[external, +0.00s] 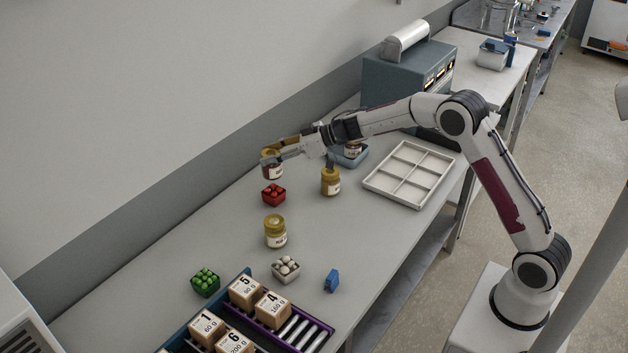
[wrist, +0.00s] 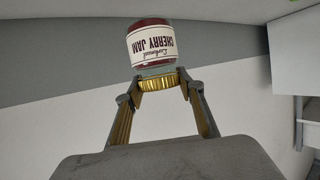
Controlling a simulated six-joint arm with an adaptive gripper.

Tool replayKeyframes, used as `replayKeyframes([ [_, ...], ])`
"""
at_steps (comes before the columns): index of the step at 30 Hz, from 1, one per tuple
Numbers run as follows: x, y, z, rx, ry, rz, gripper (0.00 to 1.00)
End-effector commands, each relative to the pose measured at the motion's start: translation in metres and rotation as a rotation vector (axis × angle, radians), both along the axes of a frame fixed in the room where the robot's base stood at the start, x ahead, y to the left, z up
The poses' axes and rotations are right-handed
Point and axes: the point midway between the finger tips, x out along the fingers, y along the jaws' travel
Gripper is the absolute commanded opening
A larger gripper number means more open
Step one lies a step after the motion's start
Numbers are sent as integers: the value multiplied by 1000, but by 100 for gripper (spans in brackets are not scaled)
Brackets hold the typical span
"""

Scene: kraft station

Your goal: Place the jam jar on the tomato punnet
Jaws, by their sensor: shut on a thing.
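The jam jar (external: 272,169) has dark red contents, a gold lid and a pale label that reads "Cherry Jam" in the wrist view (wrist: 152,45). My gripper (external: 276,154) is shut on the jar at its gold lid; the fingers (wrist: 160,84) grip the lid from both sides in the wrist view. The jar looks upright and held in the air. The tomato punnet (external: 273,195), a small dark tray of red tomatoes, sits on the table just below the jar in the external view. A gap shows between them; I cannot tell whether the jar is directly over it.
Gold-lidded jars stand nearby (external: 330,182) and nearer the front (external: 276,232). A white compartment tray (external: 409,174) is to the right. A green punnet (external: 205,283), a punnet of white items (external: 286,270), a blue object (external: 331,281) and a crate of boxes (external: 318,343) are in front.

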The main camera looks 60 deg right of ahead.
Motion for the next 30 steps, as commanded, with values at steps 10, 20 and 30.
replayKeyframes([
  [10, 0, 0, -13, 0, -3, 2, 6],
  [20, 0, 0, -22, 2, 0, 1, 6],
  [30, 0, 0, -51, 1, -2, 1, 6],
])
